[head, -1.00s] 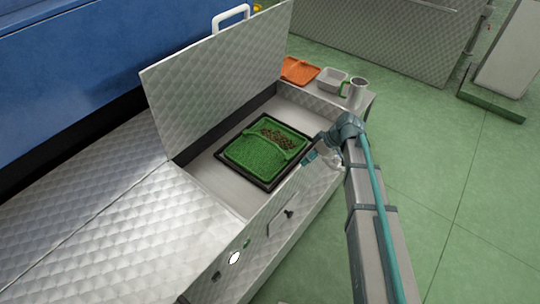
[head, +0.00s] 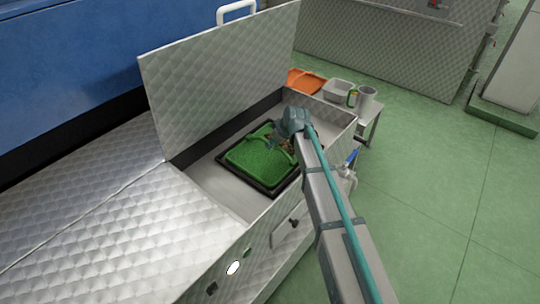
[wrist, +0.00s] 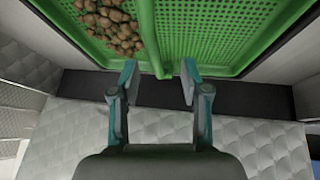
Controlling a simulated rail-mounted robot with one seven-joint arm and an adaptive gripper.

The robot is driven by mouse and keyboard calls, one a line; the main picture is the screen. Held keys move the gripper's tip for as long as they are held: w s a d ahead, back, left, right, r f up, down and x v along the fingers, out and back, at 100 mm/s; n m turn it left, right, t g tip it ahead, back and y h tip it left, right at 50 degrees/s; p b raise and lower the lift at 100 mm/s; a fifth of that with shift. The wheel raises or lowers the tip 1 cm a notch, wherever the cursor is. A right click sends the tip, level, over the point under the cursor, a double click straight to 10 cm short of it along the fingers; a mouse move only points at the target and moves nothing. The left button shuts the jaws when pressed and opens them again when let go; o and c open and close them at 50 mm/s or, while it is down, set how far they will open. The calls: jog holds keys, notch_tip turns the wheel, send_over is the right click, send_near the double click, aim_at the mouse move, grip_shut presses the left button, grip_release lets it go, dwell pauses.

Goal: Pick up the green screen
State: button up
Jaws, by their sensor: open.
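The green screen (head: 255,158) is a perforated tray lying in a dark frame inside the open metal bin, with a raised green bar across it. In the wrist view the screen (wrist: 210,35) fills the top, and a heap of brown olive-like pieces (wrist: 108,25) lies on its left side. My gripper (wrist: 160,80) is open and empty, its two fingers apart at the screen's near edge, one on each side of the bar's end. I cannot tell whether they touch it. In the head view my arm hides part of the screen and the pieces.
The bin's raised lid (head: 215,85) stands at the left with a white handle (head: 236,9). A side shelf holds an orange tray (head: 305,80), a grey tub (head: 339,91) and a metal jug (head: 366,99). The bin's walls surround the screen. Green floor (head: 430,190) is clear at right.

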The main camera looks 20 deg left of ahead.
jog(key=shift+w+r+b+x, duration=0.1)
jog(key=shift+b+x, duration=0.1)
jog(key=shift+x, duration=0.75)
jog(key=shift+w+r+b+x, duration=0.1)
jog(key=shift+w+b+x, duration=0.1)
jog(key=shift+x, duration=0.75)
jog(key=shift+w+b+x, duration=0.1)
jog(key=shift+b+x, duration=0.1)
jog(key=shift+x, duration=0.75)
jog(key=shift+a, duration=0.1)
grip_shut()
